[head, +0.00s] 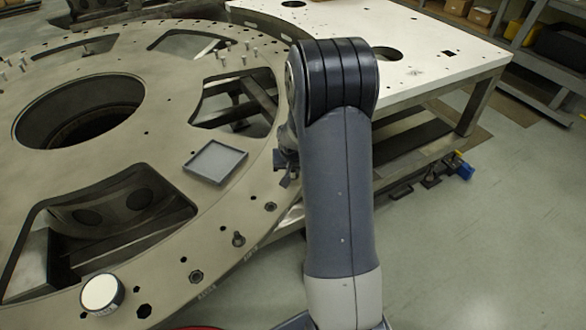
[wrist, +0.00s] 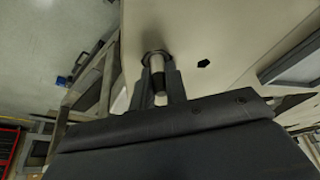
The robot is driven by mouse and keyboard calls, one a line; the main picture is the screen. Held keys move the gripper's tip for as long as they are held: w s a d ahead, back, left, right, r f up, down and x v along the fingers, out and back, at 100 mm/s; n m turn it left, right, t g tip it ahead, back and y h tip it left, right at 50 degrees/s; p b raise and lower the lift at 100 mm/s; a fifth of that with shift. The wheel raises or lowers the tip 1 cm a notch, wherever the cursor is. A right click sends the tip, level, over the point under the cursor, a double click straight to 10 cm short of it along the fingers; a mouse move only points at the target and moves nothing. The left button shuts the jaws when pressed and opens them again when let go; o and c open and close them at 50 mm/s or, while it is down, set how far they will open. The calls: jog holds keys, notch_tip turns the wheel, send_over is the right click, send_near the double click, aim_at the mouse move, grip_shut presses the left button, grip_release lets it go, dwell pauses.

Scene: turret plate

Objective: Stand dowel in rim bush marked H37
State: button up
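My gripper (head: 287,172) is over the outer rim of the large round turret plate (head: 225,205), partly hidden behind my arm in the head view. In the wrist view my gripper (wrist: 160,84) has a finger on each side of a pale metal dowel (wrist: 157,66) and looks shut on it. The dowel's far end meets a dark ring-shaped bush (wrist: 154,54) in the rim; I cannot tell whether it is inside or just above it. Other rim bushes (head: 196,277) show in the head view. The rim markings are too small to read.
A shallow grey tray (head: 215,162) lies on the plate left of my gripper. A white-topped round part (head: 102,293) sits at the lower left. Several small pins (head: 245,58) stand at the back. A white table (head: 440,50) adjoins at the right. The plate has large openings.

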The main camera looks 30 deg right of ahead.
jog(key=shift+o, duration=1.1)
jog(key=shift+s+f, duration=0.1)
jog(key=shift+f, duration=0.05)
jog(key=shift+o, duration=0.8)
jog(key=shift+r, duration=0.5)
jog(key=v, duration=1)
jog(key=shift+b, duration=0.45)
jog(key=shift+f, duration=0.1)
jog(key=p+x, duration=0.1)
jog(key=x, duration=0.9)
jog(key=shift+f, duration=0.2)
jog(key=shift+r+p, duration=0.25)
jog(key=shift+p, duration=0.15)
jog(key=shift+f, duration=0.1)
